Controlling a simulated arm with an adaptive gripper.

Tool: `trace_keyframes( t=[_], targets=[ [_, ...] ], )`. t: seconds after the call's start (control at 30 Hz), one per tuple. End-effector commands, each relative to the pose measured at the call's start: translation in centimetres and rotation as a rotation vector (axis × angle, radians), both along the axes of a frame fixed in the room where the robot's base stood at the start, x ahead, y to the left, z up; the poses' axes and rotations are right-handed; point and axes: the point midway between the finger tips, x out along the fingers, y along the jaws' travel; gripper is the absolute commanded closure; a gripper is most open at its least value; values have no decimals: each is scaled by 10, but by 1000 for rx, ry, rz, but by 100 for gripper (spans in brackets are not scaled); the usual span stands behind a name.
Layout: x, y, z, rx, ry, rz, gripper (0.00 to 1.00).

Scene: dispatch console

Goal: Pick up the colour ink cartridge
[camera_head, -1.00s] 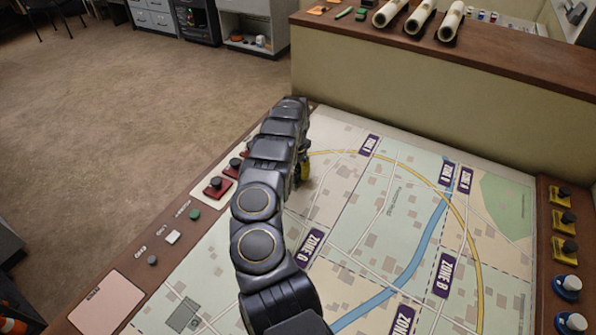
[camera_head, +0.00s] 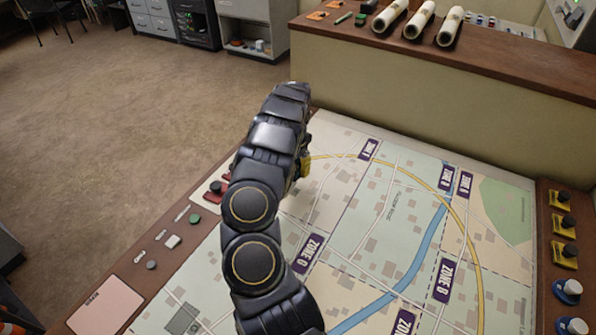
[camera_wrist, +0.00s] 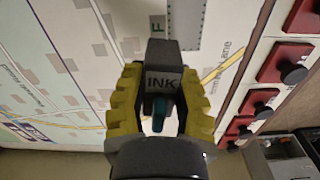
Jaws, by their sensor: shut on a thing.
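A dark block marked INK (camera_wrist: 163,83), the ink cartridge, sits between the yellow fingers of my gripper (camera_wrist: 160,92) in the wrist view. A teal part shows just below its lettered face. The fingers are shut on its two sides. In the head view my gripper (camera_head: 304,165) shows only as a bit of yellow beside my arm, over the far left part of the map. The cartridge is hidden there behind my arm. I cannot tell how far it is above the map.
Red blocks with black knobs (camera_wrist: 283,63) line the map's edge, right in the wrist view. The map table (camera_head: 375,215) is mostly clear. Yellow and blue-white pieces (camera_head: 563,226) stand on its right border. A raised ledge (camera_head: 480,72) with white rolls (camera_head: 419,20) stands behind.

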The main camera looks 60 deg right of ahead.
Motion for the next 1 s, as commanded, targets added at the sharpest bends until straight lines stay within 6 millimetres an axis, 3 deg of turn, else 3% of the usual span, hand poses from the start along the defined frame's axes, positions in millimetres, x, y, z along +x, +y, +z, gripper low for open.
trace_keyframes(
  t=[0.23, 0.7, 1.0],
  targets=[
    [-13, 26, 36, 0, -10, 5, 100],
    [-48, 81, 62, 0, -5, 4, 100],
    [-59, 98, 71, 0, -1, 0, 100]
  ],
)
